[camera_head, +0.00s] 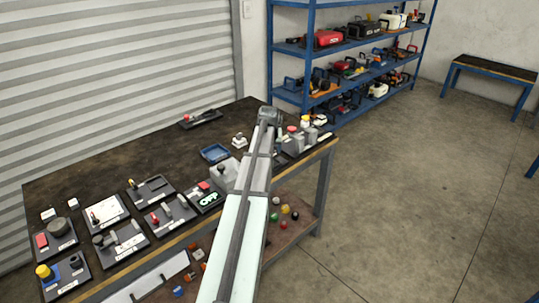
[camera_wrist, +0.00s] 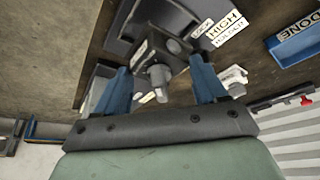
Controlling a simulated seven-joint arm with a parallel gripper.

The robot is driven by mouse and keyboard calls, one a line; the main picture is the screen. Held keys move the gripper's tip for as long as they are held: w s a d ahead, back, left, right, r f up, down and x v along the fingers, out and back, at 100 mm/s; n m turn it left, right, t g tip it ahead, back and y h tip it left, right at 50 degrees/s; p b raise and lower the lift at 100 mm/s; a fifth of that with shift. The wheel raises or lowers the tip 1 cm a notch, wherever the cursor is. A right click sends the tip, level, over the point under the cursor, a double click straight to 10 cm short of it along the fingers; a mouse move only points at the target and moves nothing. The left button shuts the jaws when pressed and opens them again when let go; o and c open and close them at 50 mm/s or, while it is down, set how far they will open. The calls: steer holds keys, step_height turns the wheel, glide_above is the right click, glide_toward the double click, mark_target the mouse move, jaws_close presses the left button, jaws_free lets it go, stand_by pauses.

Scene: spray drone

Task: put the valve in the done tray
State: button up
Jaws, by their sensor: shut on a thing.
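My gripper (camera_wrist: 160,64) shows two blue fingers in the wrist view, shut on the grey valve (camera_wrist: 158,77), a blocky body with a round stem and a small white label. The valve is over a dark panel with labels, one reading HIGH. The done tray (camera_wrist: 296,58) is blue with a white DONE label, at the upper right of the wrist view, apart from the valve. In the head view the blue tray (camera_head: 214,154) sits on the bench, left of my arm's far end. My arm hides the gripper and valve there.
A small white-and-grey part (camera_head: 240,140) stands beside the tray; it also shows in the wrist view (camera_wrist: 232,79). Parts on dark boards (camera_head: 120,240) line the bench's front left, and others (camera_head: 297,138) crowd the right end. The bench behind the tray is mostly clear.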

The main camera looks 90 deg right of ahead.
step_height(320, 180, up, 6)
steer(key=shift+w+f, duration=0.1)
steer(key=w, duration=0.5)
steer(key=n+t+y, duration=0.4)
steer(key=n+t, duration=0.1)
steer(key=n, duration=1.3)
glide_above(211, 155)
steer(key=s, duration=0.2)
steer(key=shift+f, duration=5.2)
steer(key=o, duration=1)
steer(key=shift+f, duration=0.1)
steer(key=shift+c, duration=0.2)
